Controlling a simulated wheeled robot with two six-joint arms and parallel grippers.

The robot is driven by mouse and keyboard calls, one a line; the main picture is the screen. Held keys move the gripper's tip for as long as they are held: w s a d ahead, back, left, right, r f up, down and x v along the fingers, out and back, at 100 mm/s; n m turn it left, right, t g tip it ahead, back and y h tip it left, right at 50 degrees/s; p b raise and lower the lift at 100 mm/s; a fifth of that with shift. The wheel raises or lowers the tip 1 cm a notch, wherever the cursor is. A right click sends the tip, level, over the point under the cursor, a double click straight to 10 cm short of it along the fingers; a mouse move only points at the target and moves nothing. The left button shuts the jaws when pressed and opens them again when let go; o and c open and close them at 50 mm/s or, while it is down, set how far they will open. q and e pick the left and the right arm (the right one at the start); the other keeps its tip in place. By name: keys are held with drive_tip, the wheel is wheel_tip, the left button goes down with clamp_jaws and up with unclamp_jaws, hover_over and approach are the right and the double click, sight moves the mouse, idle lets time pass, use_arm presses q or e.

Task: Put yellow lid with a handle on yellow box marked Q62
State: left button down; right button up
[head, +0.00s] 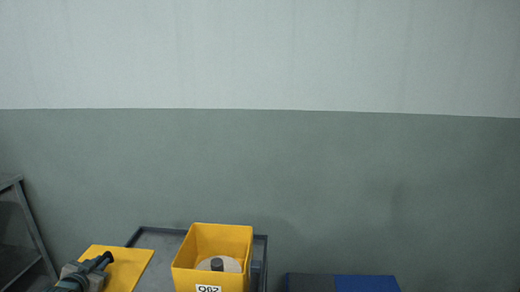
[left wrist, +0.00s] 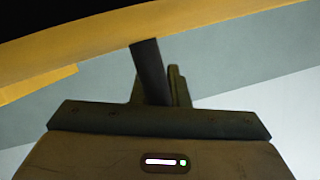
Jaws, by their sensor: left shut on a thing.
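The yellow box marked Q62 (head: 213,240) stands upright and open-topped on a dark grey surface in the head view, with its label on the front. A pale round disc with a dark post (head: 217,265) is inside it. The yellow lid (head: 125,263) is a flat panel to the left of the box, apart from it. My left gripper (head: 104,261) is shut on the lid's dark handle. In the left wrist view the dark handle (left wrist: 150,70) runs from the lid (left wrist: 190,18) to between the fingers. My right gripper is not in view.
The grey tray-like surface (head: 155,240) has a raised dark rim around the box. A blue object (head: 365,283) with a dark part beside it is at the lower right. A grey metal frame (head: 35,230) stands at the far left. A plain wall is behind.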

use_arm(q)
drive_tip(key=shift+s+a+r, duration=0.15)
drive_tip(key=shift+a+r, duration=0.35)
drive_tip(key=shift+a, duration=0.1)
drive_tip(key=shift+m+h, duration=0.5)
drive_tip(key=shift+h, duration=0.2)
drive_tip(key=s+d+r, duration=0.1)
drive_tip(key=s+d, duration=0.1)
drive_tip(key=s+d+r, duration=0.1)
drive_tip(key=s+d, duration=0.1)
drive_tip(key=s+d+r, duration=0.2)
drive_tip(key=shift+d+r, duration=0.1)
drive_tip(key=shift+d, duration=0.25)
drive_tip(key=s+d+r, duration=0.5)
drive_tip(key=s, duration=0.3)
drive_tip(key=d+f, duration=0.2)
drive_tip(key=d, duration=0.7)
drive_tip(key=d+f, duration=0.2)
drive_tip(key=d, duration=0.6)
drive_tip(key=shift+d+y, duration=0.3)
drive_tip(key=shift+d, duration=0.05)
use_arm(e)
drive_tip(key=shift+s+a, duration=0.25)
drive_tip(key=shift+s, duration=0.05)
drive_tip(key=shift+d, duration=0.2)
use_arm(q)
drive_tip(key=shift+w+r, duration=0.1)
